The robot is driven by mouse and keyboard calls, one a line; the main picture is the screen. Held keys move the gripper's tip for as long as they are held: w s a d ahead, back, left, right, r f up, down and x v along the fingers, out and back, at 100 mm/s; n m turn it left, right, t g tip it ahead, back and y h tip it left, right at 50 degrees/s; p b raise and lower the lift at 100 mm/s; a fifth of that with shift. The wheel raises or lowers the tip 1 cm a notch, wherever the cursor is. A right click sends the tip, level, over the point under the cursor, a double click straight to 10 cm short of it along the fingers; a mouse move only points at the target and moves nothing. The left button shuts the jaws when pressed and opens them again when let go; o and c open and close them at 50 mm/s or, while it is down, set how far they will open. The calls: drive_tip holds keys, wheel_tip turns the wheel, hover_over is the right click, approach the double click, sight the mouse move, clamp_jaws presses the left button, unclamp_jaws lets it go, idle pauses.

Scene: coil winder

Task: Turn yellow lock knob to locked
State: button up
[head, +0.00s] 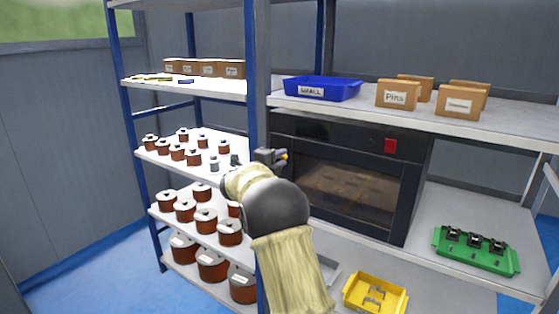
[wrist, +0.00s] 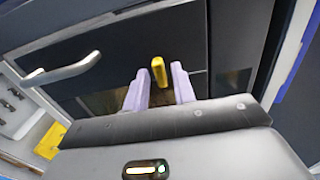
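The yellow lock knob (wrist: 158,70) is a small upright bar on the dark front panel of the black machine (head: 340,140). In the head view, only a small yellow spot of the knob (head: 284,156) shows beside my gripper (head: 270,156). In the wrist view, my gripper (wrist: 160,72) is open, with one pale finger on each side of the knob. The knob lies between the fingertips or just beyond them; I cannot tell the exact depth. Gaps show on both sides, and I see no clear contact.
A silver bar handle (wrist: 62,72) sticks out from the machine front, left in the wrist view. A red square (head: 391,145) is at its upper right. Left shelves hold several coils (head: 206,220). A yellow tray (head: 375,293) and green tray (head: 476,251) lie lower right.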

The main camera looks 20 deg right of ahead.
drive_tip(key=shift+o, duration=0.3)
drive_tip(key=b+v, duration=0.1)
drive_tip(key=v, duration=1.6)
drive_tip(key=shift+s+b, duration=0.15)
drive_tip(key=shift+b, duration=0.15)
drive_tip(key=shift+a, duration=0.15)
